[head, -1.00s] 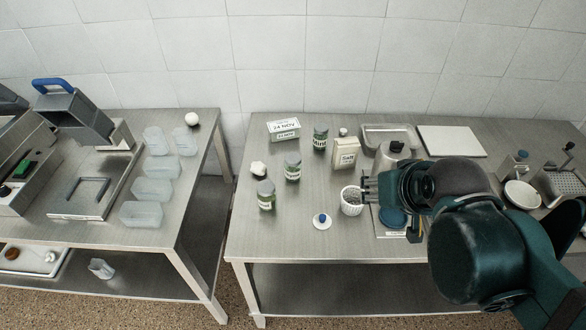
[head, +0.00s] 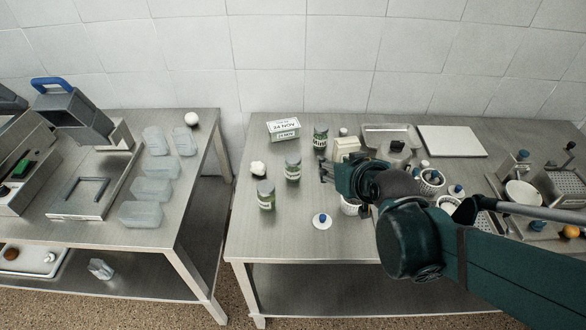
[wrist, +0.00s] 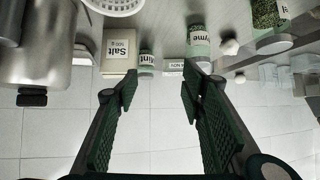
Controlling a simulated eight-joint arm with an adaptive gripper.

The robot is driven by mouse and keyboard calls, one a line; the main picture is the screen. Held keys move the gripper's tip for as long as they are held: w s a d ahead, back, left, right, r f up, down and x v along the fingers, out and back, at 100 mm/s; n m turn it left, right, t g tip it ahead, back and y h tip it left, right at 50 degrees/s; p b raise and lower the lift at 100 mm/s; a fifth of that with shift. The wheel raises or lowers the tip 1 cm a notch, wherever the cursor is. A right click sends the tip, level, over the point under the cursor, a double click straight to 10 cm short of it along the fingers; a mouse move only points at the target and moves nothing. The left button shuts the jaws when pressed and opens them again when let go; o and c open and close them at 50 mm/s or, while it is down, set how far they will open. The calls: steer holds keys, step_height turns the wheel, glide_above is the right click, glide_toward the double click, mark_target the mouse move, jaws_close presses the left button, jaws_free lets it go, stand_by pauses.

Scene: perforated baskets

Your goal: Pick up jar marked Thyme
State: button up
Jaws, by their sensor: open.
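The Thyme jar (wrist: 198,44) shows in the wrist view with "yme" readable on its label. It stands just beyond my right fingertip, apart from it. In the head view my gripper (head: 324,170) is a little to the right of the middle jar.
A Mint jar (wrist: 146,62) and Salt box (wrist: 119,52) stand nearby. A third jar (head: 265,196), a white bulb (head: 258,168), a sign box (head: 284,129) and a blue-knobbed lid (head: 322,221) surround the spot. A white basket (head: 349,207) is partly hidden by my arm.

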steer(key=n+t+y, duration=0.1)
steer(key=t+y, duration=0.1)
glide_toward(295, 160)
steer(key=w+d, duration=0.2)
steer(key=w, duration=0.2)
steer(key=shift+n+t+y, duration=0.4)
steer(key=shift+t+y, duration=0.1)
steer(key=shift+w+a+f+b, duration=0.15)
steer(key=shift+a+f, duration=0.45)
steer(key=shift+a, duration=0.3)
steer(key=shift+a+f+b, duration=0.15)
steer(key=shift+a+f, duration=0.5)
steer(key=shift+a, duration=0.25)
steer(key=shift+b+x, duration=0.7)
steer(key=shift+x, duration=2.7)
steer(key=shift+w, duration=0.1)
steer(key=shift+b+x, duration=0.7)
steer(key=shift+x, duration=1.8)
